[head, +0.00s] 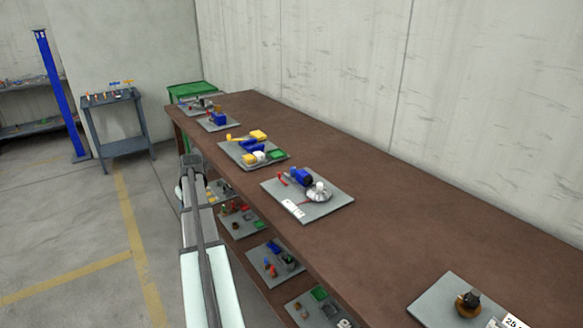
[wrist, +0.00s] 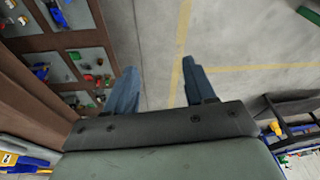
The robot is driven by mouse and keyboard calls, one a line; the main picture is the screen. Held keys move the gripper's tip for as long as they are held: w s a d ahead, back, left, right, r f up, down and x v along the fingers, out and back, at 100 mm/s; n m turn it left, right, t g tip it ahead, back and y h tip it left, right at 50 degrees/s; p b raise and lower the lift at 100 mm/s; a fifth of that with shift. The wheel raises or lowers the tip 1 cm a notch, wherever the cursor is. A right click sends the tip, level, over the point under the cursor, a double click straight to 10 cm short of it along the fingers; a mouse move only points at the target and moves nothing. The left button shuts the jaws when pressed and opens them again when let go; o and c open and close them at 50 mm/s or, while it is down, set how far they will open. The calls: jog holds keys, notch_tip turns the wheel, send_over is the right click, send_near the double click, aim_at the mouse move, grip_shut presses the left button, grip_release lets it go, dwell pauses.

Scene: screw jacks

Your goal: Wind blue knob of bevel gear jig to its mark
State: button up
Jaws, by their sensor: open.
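A grey plate (head: 335,206) on the bench in the head view carries a blue block (head: 301,177), a pale cone-like part on a round disc (head: 318,191), a small red part and a white label. It may be the bevel gear jig, but I cannot tell for certain, and no blue knob or mark can be made out. My gripper (wrist: 156,88) shows in the wrist view with its two blue-grey fingers apart and nothing between them. It points at the floor beside the bench, away from the jigs. Its fingers cannot be made out in the head view.
The long brown bench (head: 420,205) stands along the wall. A plate with yellow and blue blocks (head: 255,150) lies farther back, and a dark round part (head: 467,303) sits on the near plate. Shelves below hold several small parts. A blue post (head: 60,95) stands left; the floor is open.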

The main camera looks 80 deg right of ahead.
jog(key=shift+m+h, duration=0.6)
jog(key=shift+m, duration=0.2)
jog(key=s+d+r, duration=0.3)
jog(key=s+d, duration=0.1)
jog(key=s, duration=0.1)
jog(key=s+d+r, duration=0.3)
jog(key=s+d, duration=0.2)
jog(key=s, duration=0.1)
jog(key=s+d+r, duration=0.2)
jog(key=s+d, duration=0.3)
jog(key=shift+s+d+r, duration=0.15)
jog(key=shift+d+r, duration=0.1)
jog(key=shift+r, duration=0.15)
jog(key=m+h, duration=0.1)
send_near(293, 168)
jog(key=x, duration=0.9)
jog(key=shift+d, duration=0.1)
jog(key=shift+r, duration=0.1)
jog(key=shift+c, duration=0.3)
grip_shut()
